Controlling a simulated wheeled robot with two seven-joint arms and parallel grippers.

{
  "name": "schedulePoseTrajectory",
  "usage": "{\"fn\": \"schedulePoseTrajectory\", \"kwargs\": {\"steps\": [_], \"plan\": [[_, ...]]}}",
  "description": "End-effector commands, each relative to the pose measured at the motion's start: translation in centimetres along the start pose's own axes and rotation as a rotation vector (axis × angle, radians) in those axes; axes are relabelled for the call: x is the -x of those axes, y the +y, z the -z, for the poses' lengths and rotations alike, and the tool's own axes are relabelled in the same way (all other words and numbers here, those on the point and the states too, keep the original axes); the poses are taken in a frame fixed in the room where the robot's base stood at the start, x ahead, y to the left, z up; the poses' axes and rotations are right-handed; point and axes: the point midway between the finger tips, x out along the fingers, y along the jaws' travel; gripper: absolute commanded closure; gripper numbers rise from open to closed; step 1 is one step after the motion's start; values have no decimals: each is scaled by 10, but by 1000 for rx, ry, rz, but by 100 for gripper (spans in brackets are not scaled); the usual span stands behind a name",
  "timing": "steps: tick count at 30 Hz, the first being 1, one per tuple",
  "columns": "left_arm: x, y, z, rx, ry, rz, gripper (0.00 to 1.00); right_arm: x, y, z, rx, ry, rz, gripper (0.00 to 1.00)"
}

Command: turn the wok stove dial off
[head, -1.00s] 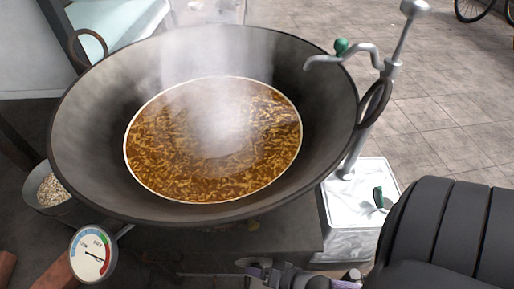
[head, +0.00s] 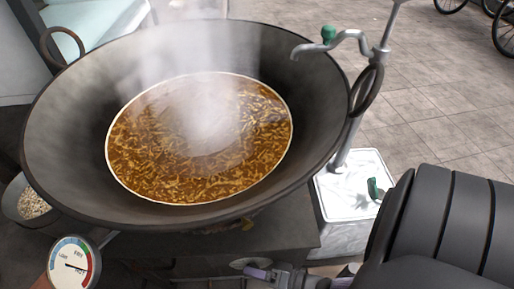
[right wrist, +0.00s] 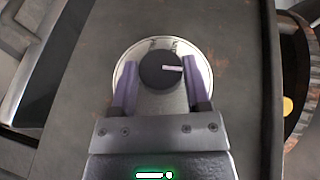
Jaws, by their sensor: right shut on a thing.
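The stove dial is a dark round knob (right wrist: 158,71) with a pale pointer mark turned to the right, on a light round plate (right wrist: 132,55) with small markings. My right gripper (right wrist: 160,83) is shut on the knob, with one purple finger on each side of it. In the head view the right gripper (head: 262,273) shows at the bottom edge, beside the dial plate (head: 243,263) on the stove front; the knob is hard to make out there. The large dark wok (head: 65,120) stands above on the stove, holding steaming brown liquid (head: 200,160). My left gripper is not in view.
A dial thermometer (head: 73,264) sits at the wok's lower left. A bowl of pale grains (head: 32,203) is at the left. A metal tap (head: 340,40) and a white-topped box (head: 352,190) stand to the right. Paved floor lies beyond.

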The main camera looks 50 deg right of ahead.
Motion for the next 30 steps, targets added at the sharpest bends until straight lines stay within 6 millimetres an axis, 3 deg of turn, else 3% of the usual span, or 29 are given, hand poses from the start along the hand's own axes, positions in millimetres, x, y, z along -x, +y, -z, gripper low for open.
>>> {"fn": "schedulePoseTrajectory", "kwargs": {"steps": [8,9,13,30], "plan": [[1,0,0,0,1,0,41,-3,-5,-2,-1,-3,21,98],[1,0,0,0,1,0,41,-3,-6,-2,-1,-3,21,33],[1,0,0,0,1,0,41,-2,-5,-1,0,-2,17,5],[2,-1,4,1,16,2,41,-1,-5,-2,1,0,10,4]]}}
